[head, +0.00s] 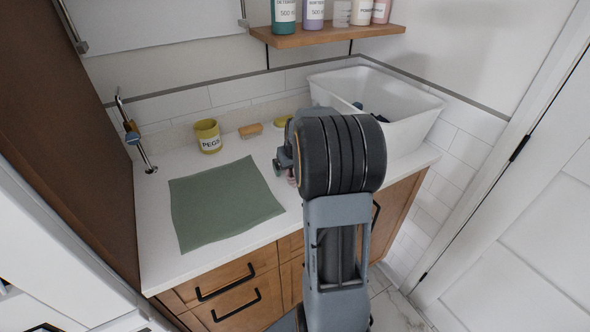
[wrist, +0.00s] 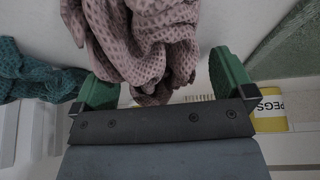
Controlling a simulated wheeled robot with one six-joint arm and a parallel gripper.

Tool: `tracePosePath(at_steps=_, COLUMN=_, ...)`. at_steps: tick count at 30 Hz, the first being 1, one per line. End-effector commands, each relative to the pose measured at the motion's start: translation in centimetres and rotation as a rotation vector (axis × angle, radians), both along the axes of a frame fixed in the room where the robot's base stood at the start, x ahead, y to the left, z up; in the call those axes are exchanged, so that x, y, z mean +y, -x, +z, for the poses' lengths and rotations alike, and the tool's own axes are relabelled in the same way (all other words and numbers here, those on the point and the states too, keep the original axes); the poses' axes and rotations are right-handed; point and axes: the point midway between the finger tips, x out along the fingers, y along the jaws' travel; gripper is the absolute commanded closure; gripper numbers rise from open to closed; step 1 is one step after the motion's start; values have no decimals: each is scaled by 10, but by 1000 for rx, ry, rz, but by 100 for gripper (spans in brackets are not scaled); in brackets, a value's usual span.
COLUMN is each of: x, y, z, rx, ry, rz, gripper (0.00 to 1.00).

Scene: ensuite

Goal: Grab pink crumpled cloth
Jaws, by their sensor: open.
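A pink crumpled cloth (wrist: 145,45) with a waffle texture fills the upper middle of the wrist view. My gripper (wrist: 162,78) is open, with one green fingertip on either side of the cloth's lower bunched part. The cloth lies between the fingers; I cannot tell whether either finger touches it. In the head view my arm hides most of the gripper and nearly all of the cloth.
A teal cloth (wrist: 35,75) lies left of my gripper in the wrist view. On the white counter are a green mat (head: 222,200), a yellow PEGS cup (head: 208,138), a wooden brush (head: 250,130) and a white tub (head: 410,100). A bottle shelf (head: 330,35) hangs above.

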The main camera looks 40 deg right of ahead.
Motion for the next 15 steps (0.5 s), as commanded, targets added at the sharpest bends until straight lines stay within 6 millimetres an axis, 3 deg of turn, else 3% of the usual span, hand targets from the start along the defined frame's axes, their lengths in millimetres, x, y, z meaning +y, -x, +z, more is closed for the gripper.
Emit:
tracePosePath(at_steps=3, x=0, y=0, z=0, rx=0, ry=0, rz=0, gripper=0)
tracePosePath(at_steps=15, x=0, y=0, z=0, rx=0, ry=0, rz=0, gripper=38)
